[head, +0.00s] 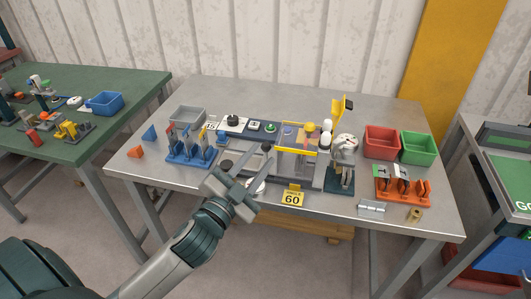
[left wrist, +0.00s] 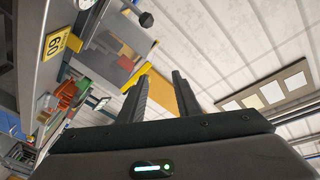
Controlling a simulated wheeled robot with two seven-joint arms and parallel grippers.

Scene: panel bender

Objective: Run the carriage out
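The panel bender (head: 309,172) stands in the middle of the grey bench, with a clear guard and a yellow bar. A grey framed part (head: 246,162), which looks like the carriage, lies at its left side, with dark round knobs near it. My left gripper (head: 250,190) is in front of this part, above the bench's front edge, and hides some of it. In the left wrist view the two fingers (left wrist: 162,80) are apart with nothing between them. A dark ball knob (left wrist: 146,19) shows beyond them, apart from the fingers. My right gripper is not in view.
A yellow "60" sign (head: 292,198) is on the front edge. A blue tool rack (head: 190,150) and grey tray (head: 187,116) stand left. Red (head: 381,141) and green (head: 419,147) bins and an orange rack (head: 403,188) stand right.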

